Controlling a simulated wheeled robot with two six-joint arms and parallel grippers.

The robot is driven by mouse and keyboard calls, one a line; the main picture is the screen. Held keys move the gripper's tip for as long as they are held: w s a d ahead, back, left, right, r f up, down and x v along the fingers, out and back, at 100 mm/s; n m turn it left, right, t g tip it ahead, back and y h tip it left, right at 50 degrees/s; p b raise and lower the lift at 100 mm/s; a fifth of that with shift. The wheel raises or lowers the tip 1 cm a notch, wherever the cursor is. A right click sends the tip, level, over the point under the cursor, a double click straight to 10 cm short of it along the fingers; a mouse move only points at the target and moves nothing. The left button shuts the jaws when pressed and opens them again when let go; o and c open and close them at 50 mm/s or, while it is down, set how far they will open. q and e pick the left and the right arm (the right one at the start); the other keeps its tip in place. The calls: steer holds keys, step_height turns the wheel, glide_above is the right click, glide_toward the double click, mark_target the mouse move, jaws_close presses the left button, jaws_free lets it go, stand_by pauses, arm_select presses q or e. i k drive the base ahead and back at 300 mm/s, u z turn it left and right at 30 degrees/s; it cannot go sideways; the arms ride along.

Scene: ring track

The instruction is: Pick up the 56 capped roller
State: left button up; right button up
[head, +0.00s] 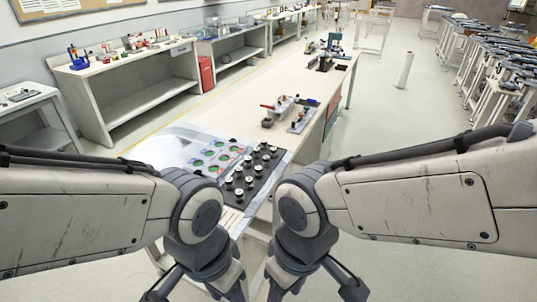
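Several capped rollers stand upright in rows on a black board (238,207) at the near end of the long white table. No number is legible at this size, so I cannot tell which is the 56 capped roller. My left gripper (198,294) and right gripper (310,292) are at the bottom edge, in front of the table's near end and apart from the rollers. Their finger links are spread apart, with the tips cut off by the frame. Nothing shows between them.
A sheet with green and red round spots (208,157) lies left of the board. Small trays with parts (287,106) stand farther along the table (235,105). The middle of the tabletop is mostly clear.

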mark_target(239, 170)
steer(key=z, duration=0.05)
steer(key=k, duration=0.45)
steer(key=u, duration=0.6)
steer(key=i, duration=1.6)
steer(key=z, duration=0.8)
